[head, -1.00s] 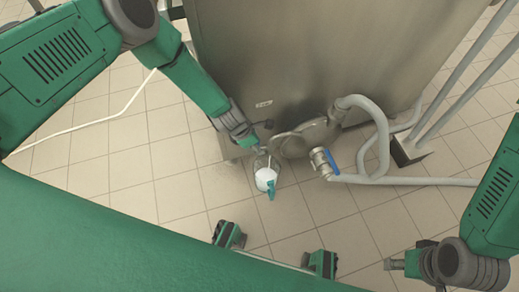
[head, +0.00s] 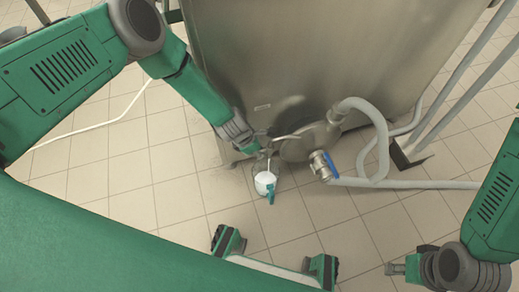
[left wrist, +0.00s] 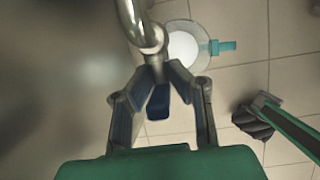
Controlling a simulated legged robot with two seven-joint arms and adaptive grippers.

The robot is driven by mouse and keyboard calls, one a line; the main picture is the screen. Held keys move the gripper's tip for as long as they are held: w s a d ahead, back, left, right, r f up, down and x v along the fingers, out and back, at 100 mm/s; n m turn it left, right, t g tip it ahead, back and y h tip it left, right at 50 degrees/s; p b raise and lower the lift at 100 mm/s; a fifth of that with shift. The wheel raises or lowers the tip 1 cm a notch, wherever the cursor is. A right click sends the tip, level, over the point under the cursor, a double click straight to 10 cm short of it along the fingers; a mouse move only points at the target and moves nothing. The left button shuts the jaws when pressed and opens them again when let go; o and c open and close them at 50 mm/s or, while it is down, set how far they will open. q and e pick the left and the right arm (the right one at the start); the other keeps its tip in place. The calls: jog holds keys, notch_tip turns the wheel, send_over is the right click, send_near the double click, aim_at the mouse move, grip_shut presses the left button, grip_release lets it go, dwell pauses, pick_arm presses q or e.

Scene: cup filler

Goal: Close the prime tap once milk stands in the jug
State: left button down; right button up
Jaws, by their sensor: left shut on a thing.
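The jug (head: 265,184), with a teal handle, stands upright on the floor below the steel tank with white milk in it. It also shows in the left wrist view (left wrist: 184,44), where the white surface fills much of its round mouth. The prime tap has a bent metal pipe (left wrist: 143,28) beside the jug and a dark blue handle (left wrist: 158,103). My left gripper (left wrist: 165,80) is shut on the tap handle, its fingers on either side of it. In the head view this gripper (head: 258,147) hides most of the tap. My right gripper (head: 390,269) is at the lower right, away from the jug; its jaws are too small to read.
The steel tank (head: 300,55) fills the top middle. Right of the jug are a round steel housing (head: 300,143), a valve with a blue lever (head: 331,165) and grey hoses (head: 378,135). A white cable (head: 105,122) lies at left.

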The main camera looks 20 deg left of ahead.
pick_arm(q)
jog(key=m+t+y, duration=0.1)
jog(key=t+y, duration=0.1)
jog(key=t, duration=0.2)
jog(key=f+m+t+y, duration=0.1)
jog(key=m+t+y, duration=0.1)
jog(key=t, duration=0.3)
jog(key=s+d+m+t+y, duration=0.1)
jog(key=t+y, duration=0.1)
jog(key=t, duration=0.3)
jog(key=shift+s+d+f+y, duration=0.1)
jog(key=shift+f+y, duration=0.1)
jog(key=shift+y, duration=0.2)
jog(key=shift+m+t, duration=0.3)
jog(key=shift+t, duration=0.1)
dwell(0.5)
jog(key=c, duration=1.5)
grip_release()
jog(key=shift+c, duration=0.2)
